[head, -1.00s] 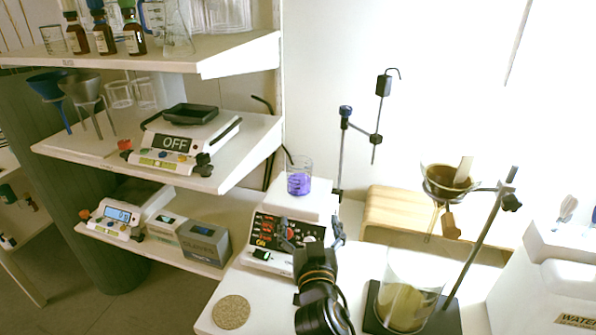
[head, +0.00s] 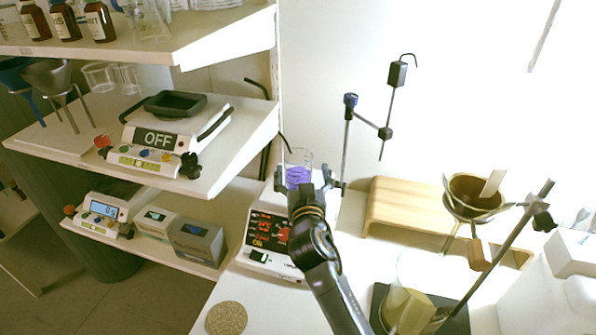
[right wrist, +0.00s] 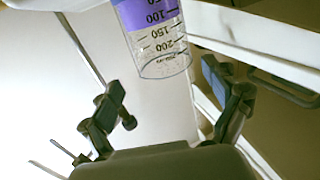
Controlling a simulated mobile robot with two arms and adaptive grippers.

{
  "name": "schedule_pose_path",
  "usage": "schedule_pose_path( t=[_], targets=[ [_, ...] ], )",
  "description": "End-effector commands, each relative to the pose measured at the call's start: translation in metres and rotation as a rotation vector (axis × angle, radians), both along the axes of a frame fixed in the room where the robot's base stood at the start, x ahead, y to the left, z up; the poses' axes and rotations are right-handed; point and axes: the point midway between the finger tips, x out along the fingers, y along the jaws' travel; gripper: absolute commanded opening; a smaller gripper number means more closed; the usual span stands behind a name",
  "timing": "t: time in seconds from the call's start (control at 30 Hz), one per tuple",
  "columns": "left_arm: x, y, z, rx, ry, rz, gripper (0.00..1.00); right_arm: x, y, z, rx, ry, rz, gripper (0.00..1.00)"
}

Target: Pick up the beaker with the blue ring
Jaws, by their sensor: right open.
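A clear glass beaker (head: 299,170) with purple-blue contents stands on the white hotplate stirrer (head: 268,240). The beaker also shows at the top of the right wrist view (right wrist: 158,38), with black volume marks and a clear upper part. I cannot make out a separate blue ring. My right gripper (head: 306,182) is open, its fingers one to each side of the beaker in the head view. In the right wrist view the fingers (right wrist: 168,100) are wide apart, with the beaker beyond and between them, gripped by neither. My left gripper is not in view.
A metal stand (head: 350,130) rises right behind the hotplate. A funnel stand (head: 510,245) with a large glass vessel (head: 412,290) is at the right. Shelves (head: 235,160) with balances are close on the left. A cork mat (head: 226,318) lies in front.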

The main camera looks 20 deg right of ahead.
Motion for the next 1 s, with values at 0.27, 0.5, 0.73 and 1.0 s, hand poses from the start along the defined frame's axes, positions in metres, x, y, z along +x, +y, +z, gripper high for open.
schedule_pose_path(
  t=[0.27,0.5,0.73,1.0],
  targets=[
    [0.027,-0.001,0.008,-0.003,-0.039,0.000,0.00,0.024,-0.001,-0.002,-0.002,0.000,0.000,0.88],
    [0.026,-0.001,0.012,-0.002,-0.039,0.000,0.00,0.053,-0.006,-0.005,-0.001,0.000,0.000,0.88],
    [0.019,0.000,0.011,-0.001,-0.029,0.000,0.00,0.056,-0.007,-0.007,0.002,0.000,0.000,0.88],
    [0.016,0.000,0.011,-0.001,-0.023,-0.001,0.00,0.056,-0.006,-0.007,0.001,0.000,0.000,0.48]
  ],
)
